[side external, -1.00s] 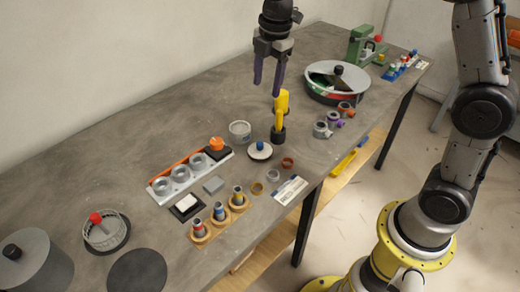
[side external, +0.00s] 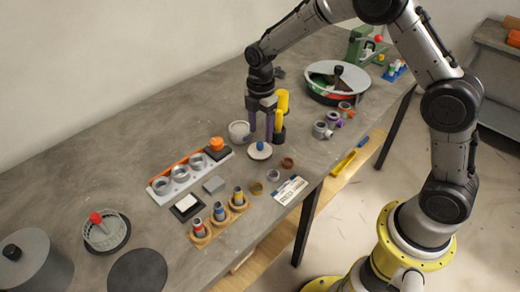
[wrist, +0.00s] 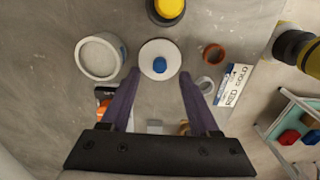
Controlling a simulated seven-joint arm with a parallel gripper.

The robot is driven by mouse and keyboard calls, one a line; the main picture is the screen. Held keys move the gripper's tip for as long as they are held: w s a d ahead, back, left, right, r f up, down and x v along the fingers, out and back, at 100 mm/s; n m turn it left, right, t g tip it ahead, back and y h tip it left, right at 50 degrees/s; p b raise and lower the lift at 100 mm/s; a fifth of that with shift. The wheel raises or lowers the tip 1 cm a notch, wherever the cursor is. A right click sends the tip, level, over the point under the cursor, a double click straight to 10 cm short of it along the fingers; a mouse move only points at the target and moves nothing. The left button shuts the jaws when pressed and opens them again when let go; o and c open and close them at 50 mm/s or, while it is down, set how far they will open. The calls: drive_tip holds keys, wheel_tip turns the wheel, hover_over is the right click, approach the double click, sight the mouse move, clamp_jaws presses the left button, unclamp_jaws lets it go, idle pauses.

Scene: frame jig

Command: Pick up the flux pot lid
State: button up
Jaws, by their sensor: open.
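The flux pot lid is a white disc with a blue knob and lies on the grey bench (side external: 259,153); it also shows in the wrist view (wrist: 150,50). My gripper (side external: 261,136) is open and empty, pointing down just above and slightly behind the lid in the side view. In the wrist view my two purple fingers (wrist: 160,73) are spread to either side of the blue knob, with the knob near the line between their tips. The exact height of the tips over the lid is hard to tell. A pale round pot (side external: 239,133), likely the flux pot, stands left of the lid.
A yellow-and-black upright tool (side external: 279,120) stands close behind my fingers. A small reddish-brown ring (side external: 287,163) and a label card (side external: 290,190) lie right of the lid. The white rack with grey rings (side external: 181,174) is to the left. Bare bench lies farther back left.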

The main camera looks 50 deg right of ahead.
sight(260, 143)
drive_tip(key=shift+a+f, duration=0.1)
drive_tip(key=shift+f, duration=2.3)
clamp_jaws()
